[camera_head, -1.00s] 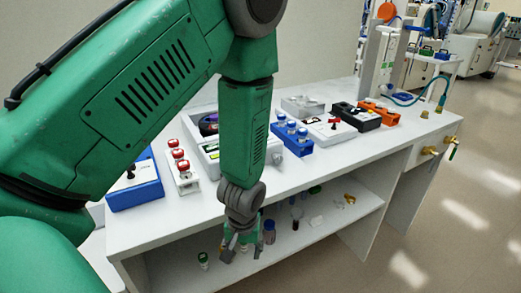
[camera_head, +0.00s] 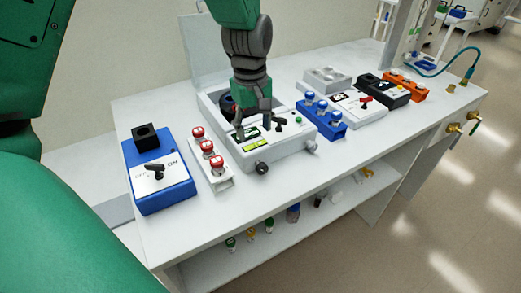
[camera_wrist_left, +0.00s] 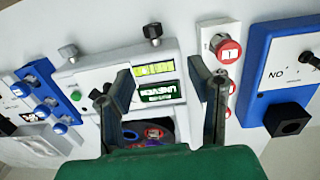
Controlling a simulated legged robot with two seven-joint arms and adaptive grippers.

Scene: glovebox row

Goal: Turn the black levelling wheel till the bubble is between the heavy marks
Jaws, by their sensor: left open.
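A white instrument with an open lid (camera_head: 232,150) stands on the bench. Its front face carries a black wheel (camera_head: 262,168), which also shows in the left wrist view (camera_wrist_left: 153,31), and a greyer knob (camera_head: 311,146) further right. A yellow-green bubble vial (camera_wrist_left: 153,70) lies on its top near the black wheel, beside a green lettered display (camera_wrist_left: 160,92). The bubble's place between the marks is too small to tell. My left gripper (camera_head: 255,127) is open and empty above the instrument, fingers pointing down, apart from the wheel. My right gripper is out of view.
A rack of red-capped vials (camera_head: 211,160) and a blue switch box (camera_head: 160,182) stand left of the instrument. A blue rack (camera_head: 322,118) and a white box (camera_head: 357,106) stand to its right. The bench front before the wheel is clear.

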